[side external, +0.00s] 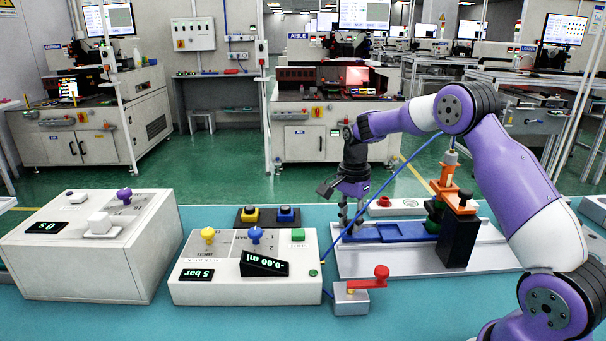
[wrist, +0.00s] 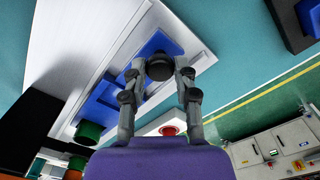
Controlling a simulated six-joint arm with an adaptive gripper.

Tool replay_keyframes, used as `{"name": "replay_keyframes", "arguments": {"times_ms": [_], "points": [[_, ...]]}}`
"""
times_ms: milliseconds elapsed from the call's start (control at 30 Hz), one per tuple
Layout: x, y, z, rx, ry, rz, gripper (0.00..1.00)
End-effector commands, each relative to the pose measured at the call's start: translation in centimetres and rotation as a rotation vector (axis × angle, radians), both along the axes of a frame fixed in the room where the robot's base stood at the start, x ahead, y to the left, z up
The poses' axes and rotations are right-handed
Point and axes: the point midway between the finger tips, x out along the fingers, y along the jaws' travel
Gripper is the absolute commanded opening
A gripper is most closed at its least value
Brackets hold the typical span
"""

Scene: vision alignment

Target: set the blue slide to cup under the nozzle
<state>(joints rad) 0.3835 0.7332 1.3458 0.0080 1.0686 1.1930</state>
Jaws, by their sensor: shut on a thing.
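The blue slide (side external: 400,231) lies on a white base plate (side external: 375,262). In the wrist view the slide (wrist: 155,42) carries a round black knob (wrist: 159,67). My gripper (side external: 351,226) is at the slide's left end, pointing down; in the wrist view its fingertips (wrist: 167,69) are closed around the knob. A green cup (side external: 434,216) sits towards the slide's right end, partly behind a black block; it also shows in the wrist view (wrist: 89,130). An orange-topped stand (side external: 455,192) with a metal upright rises beside the cup. The nozzle tip cannot be made out.
A larger white box (side external: 92,262) stands left. A red-handled valve (side external: 360,290) is in front of the plate; a red button box (side external: 394,206) is behind. A blue tube crosses above the slide.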

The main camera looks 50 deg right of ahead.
Motion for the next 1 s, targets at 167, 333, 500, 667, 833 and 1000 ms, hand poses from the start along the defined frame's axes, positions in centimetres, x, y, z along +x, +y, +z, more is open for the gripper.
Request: {"name": "replay_keyframes", "arguments": {"times_ms": [167,333,500,667,833,1000], "points": [[0.4,0.4,-0.1,0.002,-0.013,0.019,0.00],[0.4,0.4,0.0,0.002,-0.012,0.020,0.63],[0.3,0.3,0.0,0.002,-0.010,0.017,0.63],[0.3,0.2,0.3,0.001,-0.010,0.015,0.63],[0.3,0.2,3.0,0.000,-0.013,0.015,0.63],[0.4,0.2,7.0,-0.001,-0.015,0.015,0.63]]}}
